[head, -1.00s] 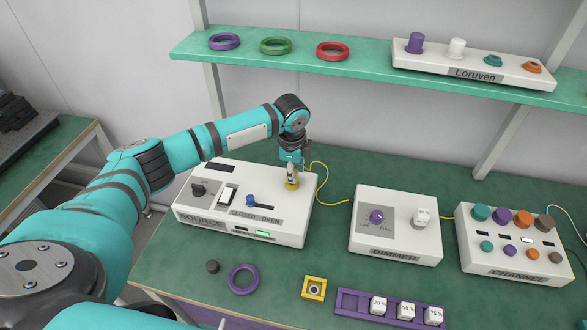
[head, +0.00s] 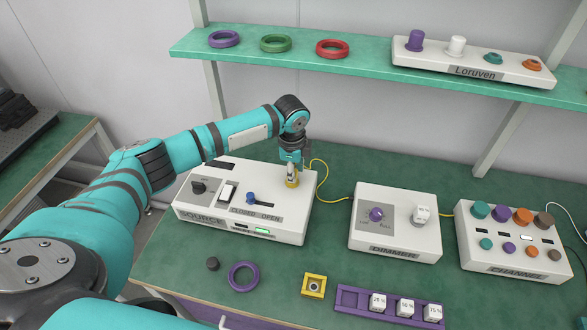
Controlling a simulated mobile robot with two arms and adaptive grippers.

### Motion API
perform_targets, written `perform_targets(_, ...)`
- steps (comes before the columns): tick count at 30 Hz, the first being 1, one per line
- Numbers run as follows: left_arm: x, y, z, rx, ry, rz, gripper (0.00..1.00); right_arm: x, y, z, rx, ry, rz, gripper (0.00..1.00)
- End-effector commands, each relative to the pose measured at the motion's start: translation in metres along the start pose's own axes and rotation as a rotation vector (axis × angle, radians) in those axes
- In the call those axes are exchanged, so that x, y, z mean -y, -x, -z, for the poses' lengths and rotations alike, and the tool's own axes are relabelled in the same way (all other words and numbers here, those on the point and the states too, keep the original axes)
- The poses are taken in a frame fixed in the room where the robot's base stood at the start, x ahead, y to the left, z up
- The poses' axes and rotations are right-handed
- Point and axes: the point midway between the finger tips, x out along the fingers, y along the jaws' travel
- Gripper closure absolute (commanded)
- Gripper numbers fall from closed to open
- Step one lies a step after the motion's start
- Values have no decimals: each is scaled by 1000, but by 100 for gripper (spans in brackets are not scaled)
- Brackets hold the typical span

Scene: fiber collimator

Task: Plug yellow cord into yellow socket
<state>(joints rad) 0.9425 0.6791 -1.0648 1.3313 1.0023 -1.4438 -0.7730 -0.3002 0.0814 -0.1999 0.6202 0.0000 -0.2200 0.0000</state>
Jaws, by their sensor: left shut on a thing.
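My left gripper (head: 292,168) points down over the right end of the top of the white SOURCE box (head: 240,235). It is shut on the yellow plug (head: 292,182) of the yellow cord (head: 324,175). The plug is upright and its lower end is at the box top; I cannot tell whether it is seated. A yellow square block with a round centre (head: 314,286) lies on the table in front. No other yellow socket shows clearly; one under the plug would be hidden. My right gripper is out of view.
The SOURCE box carries a black knob, a white rocker switch and a blue slider (head: 251,198). The CHANNEL box (head: 515,250) stands at right. A shelf (head: 370,62) hangs above.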

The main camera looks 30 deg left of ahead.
Motion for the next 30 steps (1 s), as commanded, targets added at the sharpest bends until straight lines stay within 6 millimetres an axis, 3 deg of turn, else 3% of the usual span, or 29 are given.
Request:
perform_targets(3,0,-3,0,0,0,0,99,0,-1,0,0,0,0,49)
perform_targets(4,0,-3,0,-1,0,0,70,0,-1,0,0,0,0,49)
perform_targets(10,0,-2,0,0,0,0,44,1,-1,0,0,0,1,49)
perform_targets(20,0,1,0,0,-1,1,44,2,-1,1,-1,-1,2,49)
perform_targets(23,1,12,0,-2,-1,4,44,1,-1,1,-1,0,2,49)
perform_targets(30,1,61,0,-2,-1,5,44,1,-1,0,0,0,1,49)
